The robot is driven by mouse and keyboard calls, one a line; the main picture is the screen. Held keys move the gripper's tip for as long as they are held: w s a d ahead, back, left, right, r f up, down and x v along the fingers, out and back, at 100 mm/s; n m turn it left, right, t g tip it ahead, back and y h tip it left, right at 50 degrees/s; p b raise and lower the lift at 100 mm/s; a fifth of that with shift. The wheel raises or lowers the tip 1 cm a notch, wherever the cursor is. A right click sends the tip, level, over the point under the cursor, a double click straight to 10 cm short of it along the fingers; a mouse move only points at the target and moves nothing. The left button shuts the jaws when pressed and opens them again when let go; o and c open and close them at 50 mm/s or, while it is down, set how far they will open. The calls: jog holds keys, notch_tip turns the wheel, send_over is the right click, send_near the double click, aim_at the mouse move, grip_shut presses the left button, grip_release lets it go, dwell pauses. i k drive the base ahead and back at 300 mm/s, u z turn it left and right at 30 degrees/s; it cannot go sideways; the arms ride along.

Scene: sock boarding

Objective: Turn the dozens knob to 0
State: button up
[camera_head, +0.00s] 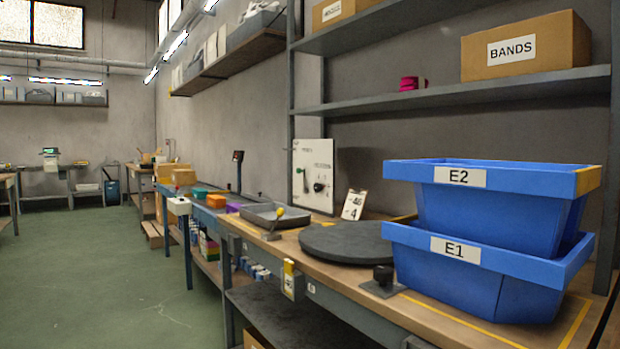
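A white upright panel (312,158) stands at the back of the bench against the wall. It carries a round black knob (319,187) at its lower right and a smaller dark control (301,171) at its left. The lettering on the panel is too small to read, so I cannot tell which control is the dozens knob or where it points. Another black knob (383,274) stands on a dark plate at the bench's front edge, with no readable label. My gripper is not in view.
Stacked blue bins E2 (500,205) and E1 (480,285) fill the bench's right end. A dark round turntable (345,243), a number card (354,204) and a grey tray (275,215) lie near the panel. A shelf (450,92) overhangs. The green floor (120,270) at left is clear.

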aim_at(318, 187)
jog(key=u, duration=0.45)
jog(key=i, duration=0.4)
jog(key=u, duration=0.95)
jog(key=i, duration=1.35)
jog(key=z, duration=0.5)
